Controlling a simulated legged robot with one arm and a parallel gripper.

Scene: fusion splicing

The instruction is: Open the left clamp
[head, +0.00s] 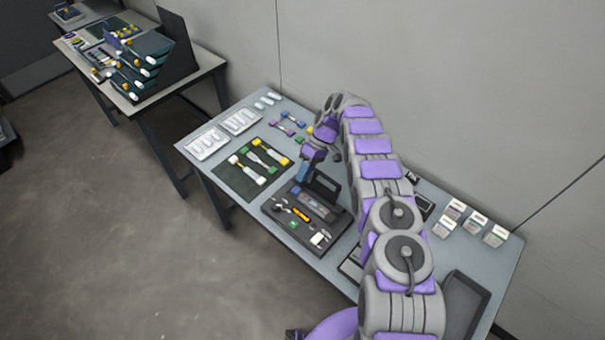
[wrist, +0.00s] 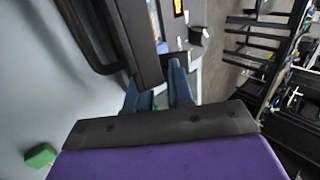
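A dark splicing device (head: 322,184) with a raised black frame stands on a black tray (head: 280,217) on the table. It fills the upper middle of the wrist view as a dark panel (wrist: 130,35). My gripper (head: 303,172) is at the left rear side of the device, pointing down. In the wrist view its two blue fingers (wrist: 156,88) are apart with a gap between them, and nothing is seen held. The fingers are close to the device; I cannot tell whether they touch it. The left clamp is not clearly made out, being small or hidden by the device's frame and my gripper.
The tray also holds an orange-handled tool (head: 300,214) and small parts. A dark green mat (head: 233,178) with yellow, green and white pieces lies to the left. White trays (head: 207,143) stand beyond it. Small boxes (head: 474,222) stand at the right. The wall runs behind the table.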

